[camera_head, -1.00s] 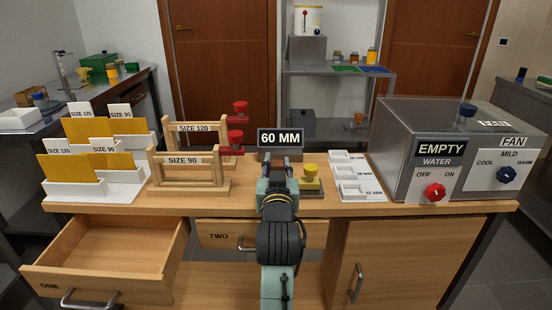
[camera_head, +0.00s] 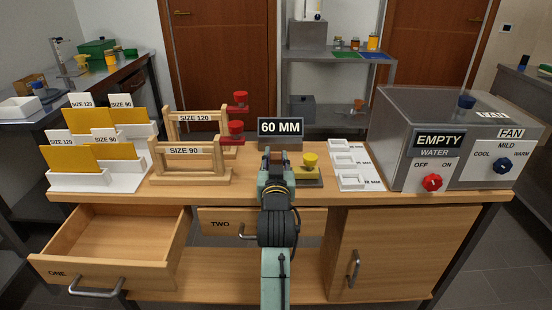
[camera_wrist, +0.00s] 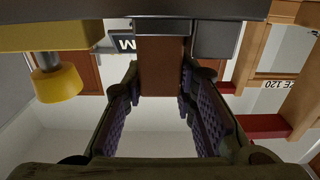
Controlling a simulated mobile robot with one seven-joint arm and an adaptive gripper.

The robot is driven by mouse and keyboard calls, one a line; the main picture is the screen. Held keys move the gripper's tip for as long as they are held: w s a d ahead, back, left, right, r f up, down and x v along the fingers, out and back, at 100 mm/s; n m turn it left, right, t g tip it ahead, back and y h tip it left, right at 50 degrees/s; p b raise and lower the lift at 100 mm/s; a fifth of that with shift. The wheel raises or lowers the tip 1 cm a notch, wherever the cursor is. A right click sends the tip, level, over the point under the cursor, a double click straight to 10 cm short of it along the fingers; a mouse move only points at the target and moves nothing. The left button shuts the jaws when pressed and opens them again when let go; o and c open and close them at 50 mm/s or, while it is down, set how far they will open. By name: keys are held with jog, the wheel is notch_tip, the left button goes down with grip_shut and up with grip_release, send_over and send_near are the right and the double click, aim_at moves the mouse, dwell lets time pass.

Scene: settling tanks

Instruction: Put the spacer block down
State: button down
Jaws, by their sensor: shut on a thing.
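The spacer block (camera_wrist: 162,65) is a brown block between my finger pads in the wrist view. My gripper (camera_wrist: 158,100) is shut on it. In the head view my gripper (camera_head: 276,162) is over the worktop at the gauge, just in front of its 60 MM display (camera_head: 281,128); my arm hides most of the block there. The gauge's yellow knob (camera_head: 310,161) is just right of my gripper, and it also shows in the wrist view (camera_wrist: 58,83). I cannot tell whether the block touches the gauge. White trays (camera_head: 352,160) with labelled recesses lie to the right.
White card holders (camera_head: 120,180) are farther left. A grey tank (camera_head: 420,110) stands right. Drawer ONE (camera_head: 105,270) is open below the bench.

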jog(key=c, duration=1.3)
grip_release()
jog(key=shift+f, duration=0.1)
jog(key=s+p, duration=0.1)
jog(key=s, duration=0.2)
jog(key=s+p, duration=0.2)
jog(key=s, duration=0.2)
jog(key=s+r+p, duration=0.1)
jog(key=s+p, duration=0.1)
jog(key=s, duration=0.1)
jog(key=shift+s+d, duration=0.2)
jog(key=shift+s, duration=0.2)
